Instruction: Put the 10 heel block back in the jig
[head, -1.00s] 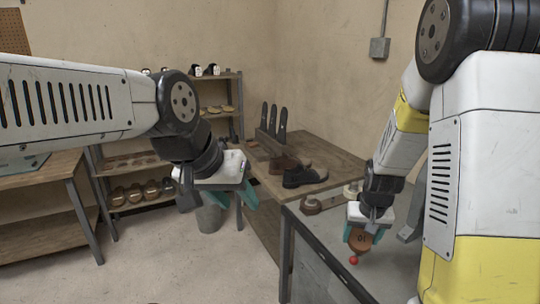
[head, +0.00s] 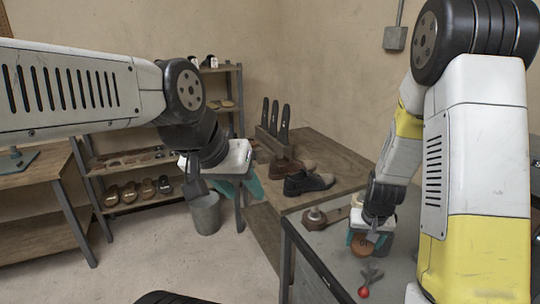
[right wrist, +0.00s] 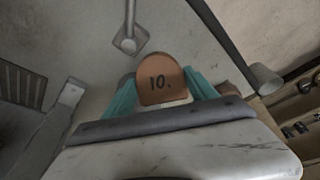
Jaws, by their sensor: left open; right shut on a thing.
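The 10 heel block (right wrist: 160,80) is a tan-brown rounded piece with "10." on its face. It is held between the teal fingers of my right gripper (right wrist: 162,92). In the head view the heel block (head: 362,247) shows below my right gripper (head: 364,238), over the grey bench; I cannot tell whether it touches anything below. A grey metal fixture with a red knob (head: 364,291) stands just in front of it. I cannot tell for sure which part is the jig. My left gripper (head: 238,188) is open and empty, in front of the wooden table.
A brown round piece with a metal knob (head: 315,217) sits on the grey bench (head: 318,250), left of my right gripper. Shoes (head: 308,183) and dark upright pieces stand on the wooden table (head: 335,160). A bucket (head: 205,214) and shelves (head: 135,205) are behind my left arm.

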